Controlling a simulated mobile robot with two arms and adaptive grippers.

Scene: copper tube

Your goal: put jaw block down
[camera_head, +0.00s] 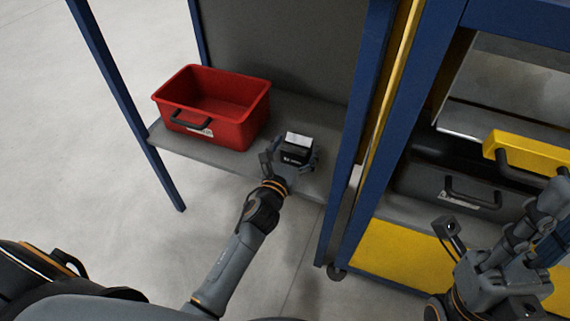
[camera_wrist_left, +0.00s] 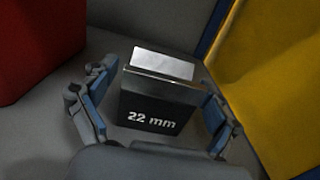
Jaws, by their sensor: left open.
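The jaw block (camera_head: 297,150) is a dark block with a pale metal top. It stands on the grey shelf (camera_head: 225,155), to the right of the red bin. In the left wrist view the block (camera_wrist_left: 155,105) shows the marking "22 mm". My left gripper (camera_head: 290,158) is open around the block. In the left wrist view, one finger is on each side of it, with gaps visible between the fingers and the block. My right gripper (camera_head: 500,245) is at the lower right of the head view, and its finger state is unclear.
A red bin (camera_head: 254,112) with a black handle stands left of the block. Blue posts (camera_head: 357,140) frame the shelf. Open floor lies to the left.

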